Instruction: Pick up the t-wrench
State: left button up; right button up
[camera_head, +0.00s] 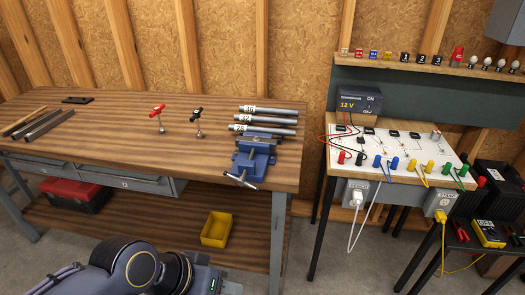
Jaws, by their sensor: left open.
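Two small T-shaped tools stand on the wooden workbench (100,135): one with a red handle (157,109) and one with a black handle (197,113). Both are upright, with thin metal shafts, and stand apart from each other. I cannot tell which one is the t-wrench. My left arm comes in at the bottom edge, and my left gripper (218,283) shows only in part there, low in front of the bench. It is open and touches neither tool. Its fingertips are mostly cut off by the frame. My right gripper is out of view.
A blue vise (254,157) sits at the bench's right end, in front of several labelled metal tubes (268,119). Metal bars (42,125) lie at the left. A yellow bin (217,229) is on the lower shelf. An electronics table (398,160) stands to the right.

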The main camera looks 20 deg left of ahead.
aim_at(156, 110)
jog(key=u, duration=1.6)
jog(key=z, duration=0.2)
jog(key=i+j+z, duration=0.25)
jog(key=z, duration=0.2)
jog(key=i+j+z, duration=0.3)
jog(key=j+z, duration=0.15)
